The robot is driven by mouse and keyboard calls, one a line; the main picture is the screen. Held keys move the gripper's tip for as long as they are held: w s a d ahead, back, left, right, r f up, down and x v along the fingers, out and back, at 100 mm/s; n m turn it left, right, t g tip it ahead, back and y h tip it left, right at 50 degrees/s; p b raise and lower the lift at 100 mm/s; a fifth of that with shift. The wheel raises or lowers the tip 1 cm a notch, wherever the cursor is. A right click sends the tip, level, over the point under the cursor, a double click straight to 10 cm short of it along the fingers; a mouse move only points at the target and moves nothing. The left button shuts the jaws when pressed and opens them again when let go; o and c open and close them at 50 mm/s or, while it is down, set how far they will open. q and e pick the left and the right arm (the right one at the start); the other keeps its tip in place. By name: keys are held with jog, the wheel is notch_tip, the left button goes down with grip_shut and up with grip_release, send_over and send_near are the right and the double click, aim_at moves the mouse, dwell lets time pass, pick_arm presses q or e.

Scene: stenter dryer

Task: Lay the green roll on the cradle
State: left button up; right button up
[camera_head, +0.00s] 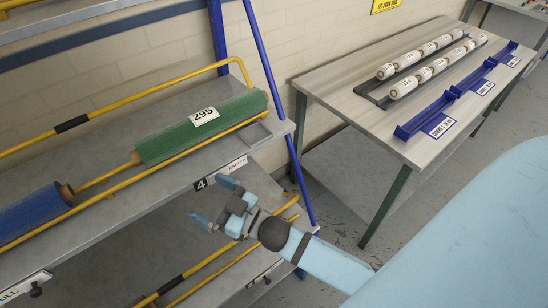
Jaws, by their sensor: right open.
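The green roll (201,127) lies on a yellow-railed rack on the shelf, with a white label reading 295 on it. A bare core end shows at its left end. Blue cradles (425,117) stand in a row along the front of the table at the right, and look empty. Small label cards lie in front of them, too small to read surely. My right gripper (212,202) is open and empty, in front of the shelf edge, below the green roll and apart from it. My left gripper is not in view.
A blue roll (35,214) lies at the left on the same shelf (160,200). A yellow rail (130,100) runs behind the rolls, and blue posts (265,80) stand at the shelf's right end. White rolls (420,75) lie in grey racks on the table (340,85).

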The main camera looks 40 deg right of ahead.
jog(key=s+d+f+m+g+h, duration=0.2)
jog(key=s+d+f+g+h, duration=0.1)
jog(key=s+f, duration=0.4)
jog(key=s+d+f+m+g+h, duration=0.2)
jog(key=s+d+f+g+h, duration=0.1)
jog(key=s+f, duration=0.5)
notch_tip(320, 180, down, 3)
jog(key=shift+f+g+h, duration=0.2)
jog(key=shift+g+h, duration=0.2)
jog(key=shift+g, duration=0.2)
jog(key=shift+d+r, duration=0.1)
notch_tip(320, 180, up, 6)
jog(key=p, duration=0.7)
jog(key=shift+d+r, duration=0.2)
jog(key=shift+a+r, duration=0.1)
jog(key=shift+r, duration=0.05)
